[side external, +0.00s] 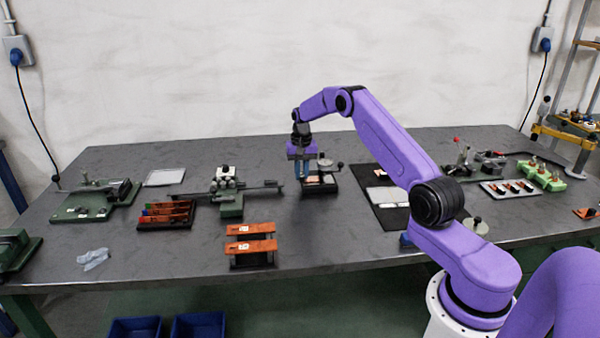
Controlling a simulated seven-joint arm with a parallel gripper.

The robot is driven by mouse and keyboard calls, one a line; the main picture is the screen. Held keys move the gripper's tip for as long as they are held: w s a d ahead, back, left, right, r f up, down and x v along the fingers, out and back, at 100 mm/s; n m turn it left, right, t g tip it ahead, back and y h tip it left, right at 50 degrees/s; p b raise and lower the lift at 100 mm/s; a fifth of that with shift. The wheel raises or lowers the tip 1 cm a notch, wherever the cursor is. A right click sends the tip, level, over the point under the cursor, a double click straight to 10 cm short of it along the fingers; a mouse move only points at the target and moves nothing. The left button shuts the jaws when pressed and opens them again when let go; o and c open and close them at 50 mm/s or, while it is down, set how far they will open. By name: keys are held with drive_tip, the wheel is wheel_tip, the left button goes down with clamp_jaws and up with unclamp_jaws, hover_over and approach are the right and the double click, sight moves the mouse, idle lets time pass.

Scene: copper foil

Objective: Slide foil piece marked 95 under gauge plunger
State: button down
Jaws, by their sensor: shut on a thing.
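My gripper (306,177) points down at the left side of the gauge (336,165), around the middle of the table. It is shut on a small copper-coloured foil piece (318,179), which lies flat at the level of the gauge's dark base. The number on the foil is too small to read. The gauge has a round pale top and an upright on its right side. The plunger tip is too small and partly hidden by my gripper, so I cannot tell whether the foil is under it.
Left of the gauge stands a green fixture with a long bar (230,190). Copper strips lie on a rack (251,247) in front, and a dark tray (166,216) holds coloured pieces. A black mat (365,176) lies right of the gauge.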

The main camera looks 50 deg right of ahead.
sight(312, 179)
drive_tip(key=shift+s+d, duration=1.2)
idle(2.2)
drive_tip(key=c, duration=1.4)
unclamp_jaws()
drive_tip(key=shift+s+d, duration=0.1)
drive_tip(key=shift+r, duration=0.15)
drive_tip(key=shift+d+r, duration=0.2)
drive_tip(key=shift+r, duration=1.2)
